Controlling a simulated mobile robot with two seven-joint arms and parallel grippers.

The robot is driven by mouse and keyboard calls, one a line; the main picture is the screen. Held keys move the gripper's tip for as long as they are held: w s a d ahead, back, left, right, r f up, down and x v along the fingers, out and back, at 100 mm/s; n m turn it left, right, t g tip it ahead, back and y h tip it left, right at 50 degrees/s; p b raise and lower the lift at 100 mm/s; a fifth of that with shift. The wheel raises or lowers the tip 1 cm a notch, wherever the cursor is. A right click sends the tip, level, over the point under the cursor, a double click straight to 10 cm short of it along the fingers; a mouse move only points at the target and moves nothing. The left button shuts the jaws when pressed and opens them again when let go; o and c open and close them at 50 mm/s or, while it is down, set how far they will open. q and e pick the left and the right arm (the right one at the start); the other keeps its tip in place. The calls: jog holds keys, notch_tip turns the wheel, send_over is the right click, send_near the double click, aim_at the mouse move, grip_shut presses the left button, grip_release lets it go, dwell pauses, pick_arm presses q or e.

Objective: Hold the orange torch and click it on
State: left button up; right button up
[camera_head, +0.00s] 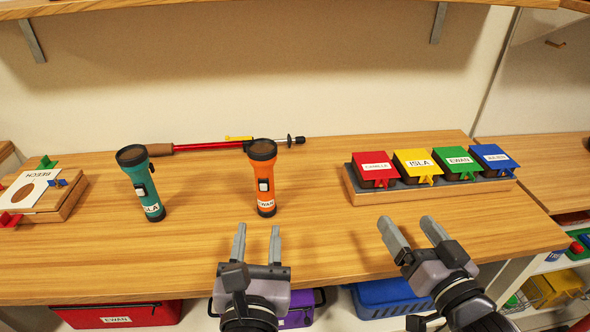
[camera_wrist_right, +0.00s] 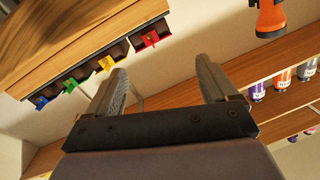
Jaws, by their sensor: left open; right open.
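The orange torch (camera_head: 264,180) stands upright on the wooden bench in the head view, with a black head on top, a dark switch on a white plate on its side and a label reading EWAN. Part of it also shows at the top right of the right wrist view (camera_wrist_right: 268,18). My left gripper (camera_head: 258,231) is open and empty, in front of the torch and apart from it. My right gripper (camera_head: 412,226) is open and empty, further right, in front of the row of coloured boxes. It also shows open in the right wrist view (camera_wrist_right: 168,85).
A teal torch (camera_head: 141,184) labelled ISLA stands left of the orange one. A red pump-like tool (camera_head: 210,146) lies behind them. A tray (camera_head: 385,194) of coloured lidded boxes sits at right, a wooden box (camera_head: 62,205) at far left. Bins (camera_head: 120,314) sit below the bench (camera_head: 330,260).

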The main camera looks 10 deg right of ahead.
aim_at(273, 164)
jog(key=w+a+r+n+g+y, duration=0.1)
jog(key=w+a+r+n+y, duration=0.1)
jog(key=a, duration=0.4)
jog(key=w+a+r+n+g+y, duration=0.1)
jog(key=w+a+r+n+y, duration=0.1)
jog(key=w+a+n+y, duration=0.2)
jog(key=w+a+r+n+g+y, duration=0.1)
jog(key=w+a+r+n+y, duration=0.1)
jog(key=a, duration=0.8)
jog(key=shift+w+r+n+y, duration=0.1)
jog(key=shift+w+n+y, duration=0.5)
jog(key=shift+w, duration=0.55)
jog(key=shift+x, duration=3.65)
jog(key=shift+a, duration=0.1)
jog(key=c, duration=1.1)
pick_arm(q)
grip_shut()
pick_arm(e)
jog(key=shift+c, duration=0.2)
